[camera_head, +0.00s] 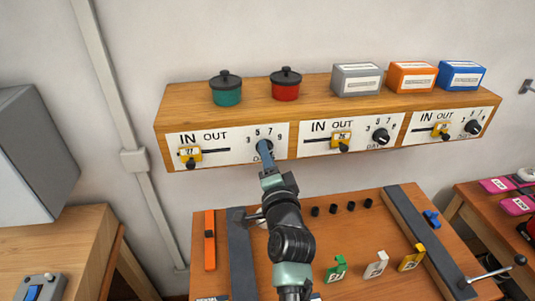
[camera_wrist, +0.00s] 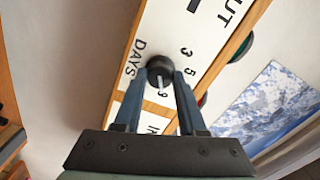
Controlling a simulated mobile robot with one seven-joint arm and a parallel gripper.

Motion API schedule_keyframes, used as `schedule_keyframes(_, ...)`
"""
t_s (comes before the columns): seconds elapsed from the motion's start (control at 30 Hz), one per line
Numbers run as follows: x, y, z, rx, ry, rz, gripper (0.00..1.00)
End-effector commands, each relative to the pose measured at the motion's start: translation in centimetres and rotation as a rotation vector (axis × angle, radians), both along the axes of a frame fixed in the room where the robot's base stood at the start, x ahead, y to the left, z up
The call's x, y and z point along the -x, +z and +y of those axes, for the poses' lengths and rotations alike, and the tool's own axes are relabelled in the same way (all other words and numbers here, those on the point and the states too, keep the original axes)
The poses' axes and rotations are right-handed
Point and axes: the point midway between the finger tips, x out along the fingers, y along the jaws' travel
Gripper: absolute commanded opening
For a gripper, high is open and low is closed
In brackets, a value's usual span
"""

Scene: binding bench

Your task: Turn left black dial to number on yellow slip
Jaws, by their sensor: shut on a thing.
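The left black dial (camera_wrist: 160,70) sits on the white left panel (camera_head: 215,147) of the wooden shelf box, beside the word DAYS. My gripper (camera_head: 265,150) is shut on this dial, one finger on each side in the wrist view (camera_wrist: 161,82). A white mark on the dial points down in the wrist view, towards the 9. The 3 and 5 are clear to its right; the 7 is hidden, seemingly behind a finger. In the head view my gripper covers most of the dial. A yellow slip (camera_head: 190,153) sits on the left panel's slider; its small digits are hard to read.
The middle dial (camera_head: 381,136) and right dial (camera_head: 473,127) have their own panels and yellow slips. Pots and boxes stand on the shelf box (camera_head: 327,103). Below my gripper is a bench with an orange bar (camera_head: 210,240), dark rails and coloured clips.

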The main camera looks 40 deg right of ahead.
Motion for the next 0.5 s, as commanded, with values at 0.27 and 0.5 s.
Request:
schedule_keyframes(0.27, 0.02, -0.06, -0.01, -0.047, 0.000, -0.027, 0.00)
schedule_keyframes(0.5, 0.02, -0.08, -0.02, -0.051, 0.000, -0.030, 0.00)
